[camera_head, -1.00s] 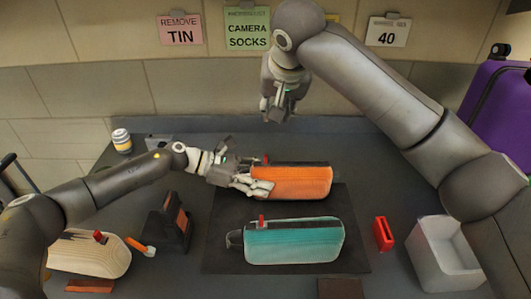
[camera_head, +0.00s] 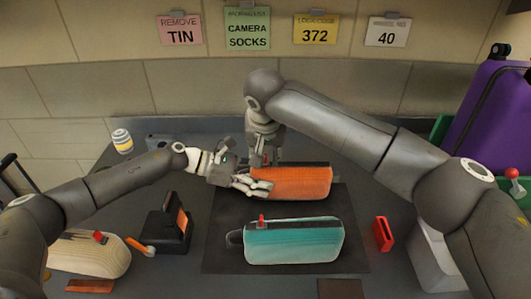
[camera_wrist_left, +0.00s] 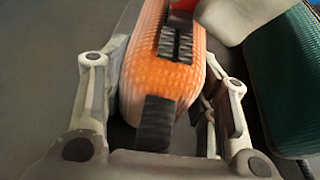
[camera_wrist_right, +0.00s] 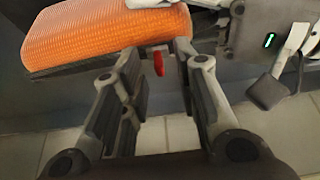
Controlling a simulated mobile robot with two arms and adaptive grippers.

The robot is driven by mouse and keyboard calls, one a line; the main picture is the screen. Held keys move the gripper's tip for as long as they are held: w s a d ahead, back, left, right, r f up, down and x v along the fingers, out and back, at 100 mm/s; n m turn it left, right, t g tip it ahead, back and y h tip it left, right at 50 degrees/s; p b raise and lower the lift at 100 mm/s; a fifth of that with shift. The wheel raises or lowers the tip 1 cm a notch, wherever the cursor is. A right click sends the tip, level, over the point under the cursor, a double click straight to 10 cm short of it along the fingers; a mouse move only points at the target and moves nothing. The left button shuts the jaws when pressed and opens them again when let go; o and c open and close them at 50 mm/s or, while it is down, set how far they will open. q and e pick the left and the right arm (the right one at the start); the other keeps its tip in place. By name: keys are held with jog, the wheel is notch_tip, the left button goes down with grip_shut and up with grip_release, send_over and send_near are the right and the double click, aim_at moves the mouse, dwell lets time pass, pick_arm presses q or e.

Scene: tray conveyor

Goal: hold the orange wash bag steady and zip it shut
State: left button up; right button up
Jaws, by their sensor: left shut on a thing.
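The orange wash bag (camera_head: 303,182) lies at the back of the dark mat, with its black zip along the top. My left gripper (camera_head: 250,185) is shut on the bag's left end; in the left wrist view its fingers straddle the orange sides (camera_wrist_left: 139,70). My right gripper (camera_head: 264,155) is above and behind that same end, pointing down. In the right wrist view its fingers (camera_wrist_right: 158,55) are apart, with the red zip pull (camera_wrist_right: 159,63) between them. I cannot tell whether they touch the pull.
A teal bag (camera_head: 293,241) lies in front on the mat (camera_head: 222,256). A cream bag (camera_head: 85,255) and a dark device with an orange handle (camera_head: 168,229) are left. A red clip (camera_head: 383,234) and a white bin (camera_head: 430,262) are right. Signs hang on the wall.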

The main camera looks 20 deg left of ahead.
pick_arm(q)
jog(key=shift+f, duration=0.1)
pick_arm(e)
jog(key=shift+w+f, duration=0.1)
jog(key=shift+f, duration=0.2)
grip_shut()
jog(key=shift+d, duration=0.1)
pick_arm(q)
jog(key=shift+a, duration=0.1)
pick_arm(e)
jog(key=w+d, duration=0.1)
jog(key=d, duration=0.4)
jog(key=w+d, duration=0.2)
jog(key=d, duration=0.3)
jog(key=w+d, duration=0.1)
jog(key=d, duration=0.3)
jog(key=shift+w+d, duration=0.2)
jog(key=shift+d, duration=0.2)
grip_release()
